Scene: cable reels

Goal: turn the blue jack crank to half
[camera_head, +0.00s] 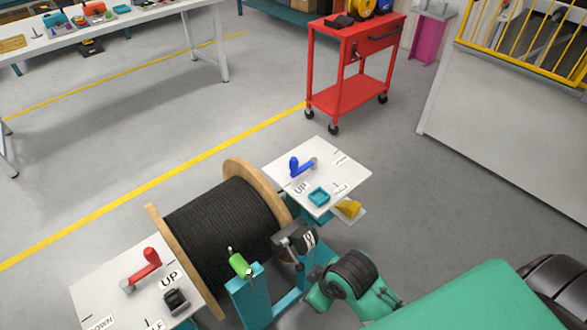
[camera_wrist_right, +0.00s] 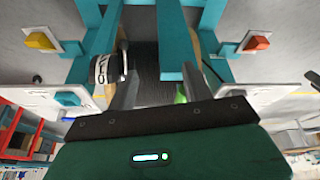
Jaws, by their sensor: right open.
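The blue jack crank (camera_head: 295,166) is on the white plate (camera_head: 350,172) to the right of the cable reel in the head view. Its blue grip lies left of its grey pivot, on the side of the UP label. HALF and DOWN labels lie along the plate's right side. My right arm (camera_head: 345,285) comes in from the lower right in the head view, and its fingers are not clear there. In the right wrist view my right gripper (camera_wrist_right: 162,90) is open and empty, pointing toward the reel area, apart from the crank. My left gripper is not in view.
The black cable reel (camera_head: 225,215) stands on a teal frame, with a green handle (camera_head: 240,263) in front. A red crank (camera_head: 146,264) sits on the left plate. A red cart (camera_head: 345,95) stands behind. Open floor surrounds them.

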